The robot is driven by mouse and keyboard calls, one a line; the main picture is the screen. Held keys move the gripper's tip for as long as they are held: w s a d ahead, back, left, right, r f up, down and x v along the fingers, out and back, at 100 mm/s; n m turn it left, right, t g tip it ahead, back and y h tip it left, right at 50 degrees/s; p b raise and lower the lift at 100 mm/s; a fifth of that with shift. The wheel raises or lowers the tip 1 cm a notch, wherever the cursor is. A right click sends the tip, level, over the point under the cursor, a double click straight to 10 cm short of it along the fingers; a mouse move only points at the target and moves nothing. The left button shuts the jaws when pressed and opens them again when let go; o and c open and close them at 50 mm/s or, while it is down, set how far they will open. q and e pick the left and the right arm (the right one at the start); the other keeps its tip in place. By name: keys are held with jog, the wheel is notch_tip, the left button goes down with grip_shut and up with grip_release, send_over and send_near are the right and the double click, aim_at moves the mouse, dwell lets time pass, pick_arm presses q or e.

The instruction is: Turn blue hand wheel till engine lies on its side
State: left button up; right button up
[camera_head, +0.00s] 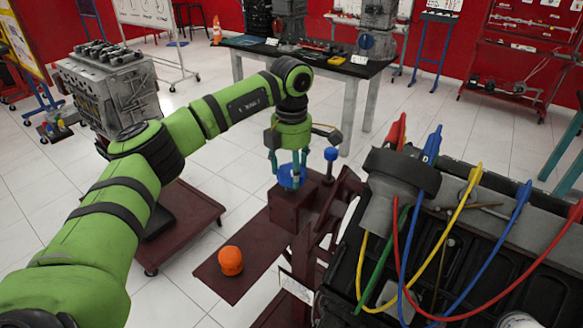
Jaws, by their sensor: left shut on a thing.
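The engine (440,235) fills the right side of the head view, with red, blue, yellow and green cables over it. It is mounted on a dark red stand (293,208); its lower part is cut off, and I cannot tell its exact tilt. The blue hand wheel (291,180) is at the stand's gearbox, partly hidden by my fingers. A blue knob (331,154) stands up just right of it. My left gripper (290,172) points down from above and is shut on the hand wheel. My right gripper is not in view.
An orange object (231,261) sits on the stand's dark red base plate. Another engine (108,90) stands on a wheeled stand at the left. A black-topped table (340,68) is behind my gripper. White tiled floor is clear between them.

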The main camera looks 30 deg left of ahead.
pick_arm(q)
jog(key=m, duration=0.6)
jog(key=shift+s+f+m, duration=0.1)
jog(key=shift+f+m, duration=0.1)
jog(key=shift+m, duration=0.1)
jog(key=m, duration=1.2)
jog(key=shift+r+m, duration=0.1)
jog(key=shift+m, duration=0.2)
jog(key=m, duration=0.6)
jog(key=shift+m, duration=0.3)
jog(key=o, duration=1.1)
jog(key=shift+o, duration=0.2)
jog(key=shift+r, duration=0.15)
